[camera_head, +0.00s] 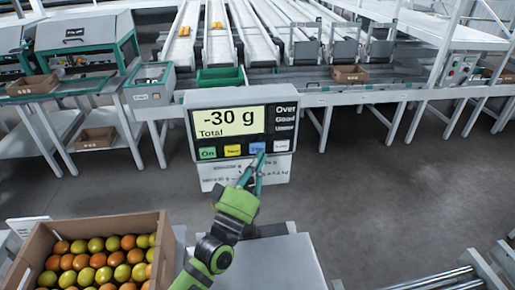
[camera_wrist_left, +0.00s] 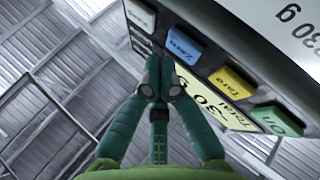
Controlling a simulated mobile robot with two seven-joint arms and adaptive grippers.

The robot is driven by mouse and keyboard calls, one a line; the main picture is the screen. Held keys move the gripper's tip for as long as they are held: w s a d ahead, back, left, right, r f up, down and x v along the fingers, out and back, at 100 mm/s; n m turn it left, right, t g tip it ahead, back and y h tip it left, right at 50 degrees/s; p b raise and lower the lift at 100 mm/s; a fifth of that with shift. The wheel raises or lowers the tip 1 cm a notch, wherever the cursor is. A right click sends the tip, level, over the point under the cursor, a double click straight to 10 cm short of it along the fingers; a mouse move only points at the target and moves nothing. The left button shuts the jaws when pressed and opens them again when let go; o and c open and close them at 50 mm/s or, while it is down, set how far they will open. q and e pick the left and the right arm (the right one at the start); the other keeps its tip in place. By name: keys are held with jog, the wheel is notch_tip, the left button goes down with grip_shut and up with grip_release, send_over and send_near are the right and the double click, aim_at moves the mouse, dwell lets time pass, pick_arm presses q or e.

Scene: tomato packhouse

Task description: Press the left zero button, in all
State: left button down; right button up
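The scale's display head (camera_head: 240,97) faces me in the head view and reads "-30 g" and "Total". Below its screen sit a green On button (camera_head: 208,153), a yellow Tare button (camera_head: 232,150), a blue Zero button (camera_head: 257,147) and a white button (camera_head: 281,145). My left gripper (camera_head: 259,158) comes up from below, its teal fingertips just at the blue button's lower edge. In the left wrist view the fingertips (camera_wrist_left: 160,78) are together with nothing between them, beside the blue Zero button (camera_wrist_left: 184,46). I cannot tell if they touch it. My right gripper is out of view.
The scale's grey platform (camera_head: 275,262) lies at the bottom middle. A cardboard box (camera_head: 165,258) of red and green tomatoes stands at the left. A printed white plate hangs below the display. Conveyor lanes (camera_head: 255,40) and grey tables stand behind; open floor lies to the right.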

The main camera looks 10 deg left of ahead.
pick_arm(q)
jog(key=shift+w, duration=0.1)
dwell(0.7)
jog(key=shift+w+a, duration=0.15)
jog(key=shift+w, duration=0.15)
jog(key=shift+w+a, duration=0.15)
jog(key=shift+w, duration=0.2)
dwell(0.7)
jog(key=shift+s, duration=0.2)
jog(key=shift+s+d, duration=0.35)
jog(key=shift+s, duration=0.25)
jog(key=s, duration=0.1)
jog(key=s+d+p, duration=0.1)
jog(key=s, duration=0.1)
jog(key=s+d+p, duration=0.1)
jog(key=shift+s, duration=0.3)
